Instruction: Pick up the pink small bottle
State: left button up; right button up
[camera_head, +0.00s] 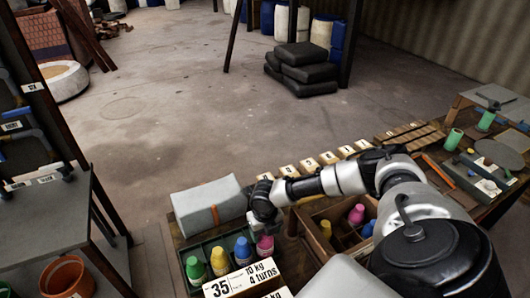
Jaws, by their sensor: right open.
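A small pink bottle (265,247) stands at the right end of a dark green tray (176,268). Beside it in the tray are a blue bottle (243,252), a yellow bottle (219,262) and a green bottle (195,270). Another pink bottle (357,214) is in the wooden divided box to the right. My right gripper (264,226) is open and points down, just above the tray's pink bottle. It hides part of that bottle's top, and I cannot tell whether they touch. My left gripper is out of view.
A card (241,280) reading "35", "10 kg", "4 turns" fronts the tray. A grey wedge-shaped block (208,206) lies behind it. Numbered wooden blocks (308,166) line the back edge.

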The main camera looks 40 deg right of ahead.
jog(key=shift+f, duration=0.2)
grip_shut()
jog(key=shift+r, duration=0.1)
dwell(0.4)
